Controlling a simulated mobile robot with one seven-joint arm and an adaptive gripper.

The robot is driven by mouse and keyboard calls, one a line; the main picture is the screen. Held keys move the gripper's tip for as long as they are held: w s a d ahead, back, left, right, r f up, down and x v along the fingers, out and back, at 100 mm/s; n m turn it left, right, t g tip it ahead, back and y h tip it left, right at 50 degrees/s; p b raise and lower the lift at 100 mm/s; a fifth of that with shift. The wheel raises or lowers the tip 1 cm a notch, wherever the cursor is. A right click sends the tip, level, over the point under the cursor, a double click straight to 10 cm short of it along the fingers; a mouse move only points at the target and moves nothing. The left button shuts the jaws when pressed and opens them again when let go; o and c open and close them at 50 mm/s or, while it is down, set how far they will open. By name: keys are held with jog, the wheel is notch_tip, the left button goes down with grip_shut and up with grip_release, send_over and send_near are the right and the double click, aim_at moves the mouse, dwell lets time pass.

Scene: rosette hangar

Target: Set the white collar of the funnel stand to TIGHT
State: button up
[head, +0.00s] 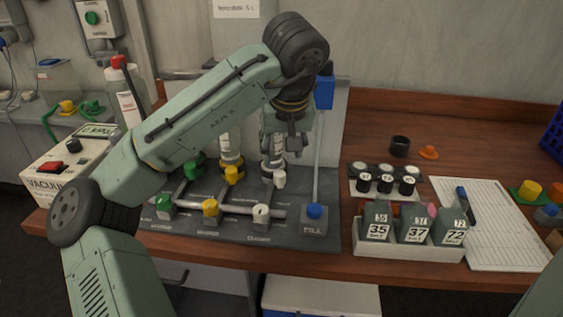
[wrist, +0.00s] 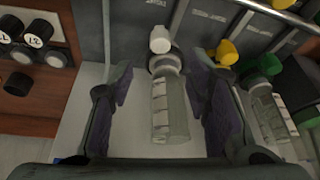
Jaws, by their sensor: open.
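The funnel stand (head: 240,238) is a dark grey panel on the wooden bench, with white, yellow and green taps and clear funnels. The white funnel (wrist: 170,115) is a clear graduated cylinder in the wrist view. Its pale collar (wrist: 167,66) sits at its end, beside a white tap knob (wrist: 160,40). In the head view the white tap (head: 279,179) shows below my gripper (head: 285,145). My gripper is open, with one purple-padded finger on each side of the clear cylinder in the wrist view (wrist: 163,85). Contact is not visible. The collar's TIGHT marking cannot be read.
A yellow tap (wrist: 228,52) and a green-collared funnel (wrist: 270,110) stand close beside my gripper. A blue-topped post (head: 315,212) is at the panel's right. A tray of numbered bottles (head: 400,245), black-capped vials (head: 385,183) and a paper sheet (head: 490,225) lie farther right.

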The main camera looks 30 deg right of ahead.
jog(key=v, duration=0.2)
jog(key=shift+s+r, duration=0.15)
jog(key=shift+r, duration=0.2)
